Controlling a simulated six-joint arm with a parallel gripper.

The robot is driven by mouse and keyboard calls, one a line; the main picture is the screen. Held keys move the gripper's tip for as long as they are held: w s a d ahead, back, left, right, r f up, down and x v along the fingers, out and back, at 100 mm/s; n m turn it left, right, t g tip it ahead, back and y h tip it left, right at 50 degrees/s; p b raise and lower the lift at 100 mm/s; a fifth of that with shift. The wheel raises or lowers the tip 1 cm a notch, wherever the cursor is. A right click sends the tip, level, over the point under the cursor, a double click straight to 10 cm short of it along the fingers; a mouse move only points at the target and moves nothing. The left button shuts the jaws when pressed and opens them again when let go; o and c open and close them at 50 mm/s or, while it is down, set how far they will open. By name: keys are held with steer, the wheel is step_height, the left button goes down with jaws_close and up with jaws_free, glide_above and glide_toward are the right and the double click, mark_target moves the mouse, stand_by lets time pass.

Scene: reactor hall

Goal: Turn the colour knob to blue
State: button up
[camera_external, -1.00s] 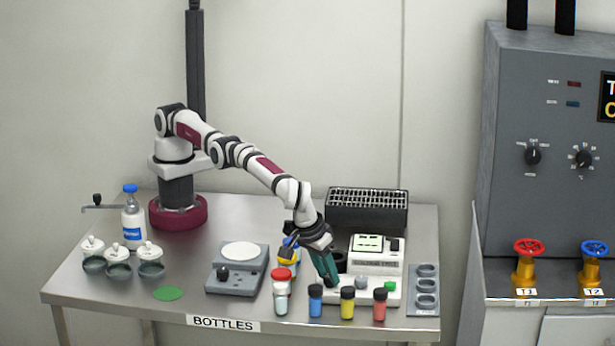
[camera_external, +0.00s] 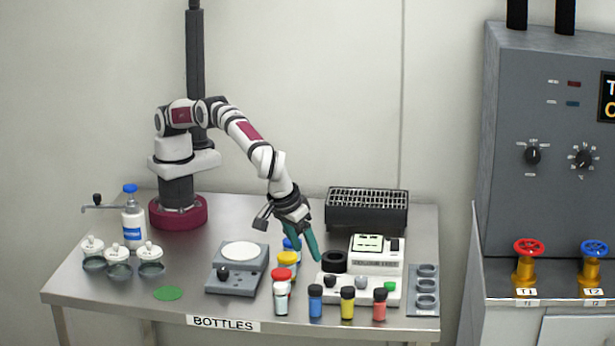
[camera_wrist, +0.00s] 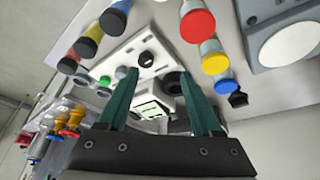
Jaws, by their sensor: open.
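A white bench instrument (camera_external: 375,262) with a lit screen stands at the table's right side. My gripper (camera_external: 305,254) is open and empty, with teal fingers pointing down, left of the instrument. In the wrist view, the instrument appears between and beyond the fingers (camera_wrist: 158,75).
Blue (camera_external: 315,302), yellow (camera_external: 347,304) and red (camera_external: 379,305) bottles stand in front of the instrument. More capped bottles (camera_external: 281,292) stand beneath and left of my gripper. A scale (camera_external: 238,268) is further left, a black rack (camera_external: 367,211) behind, a grey holder (camera_external: 424,306) right.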

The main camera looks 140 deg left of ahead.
steer(key=s+d+r, duration=0.2)
steer(key=d+r, duration=0.2)
steer(key=d, duration=0.2)
steer(key=shift+s, duration=0.4)
step_height(320, 180, up, 3)
steer(key=m+t+h, duration=0.4)
steer(key=m+t, duration=0.1)
steer(key=m, duration=1.3)
glide_above(329, 276)
steer(key=s, duration=0.7)
steer(key=x, duration=1.5)
steer(key=shift+w+d+f, duration=0.15)
steer(key=shift+w+d, duration=0.05)
steer(key=shift+d, duration=0.15)
jaws_close()
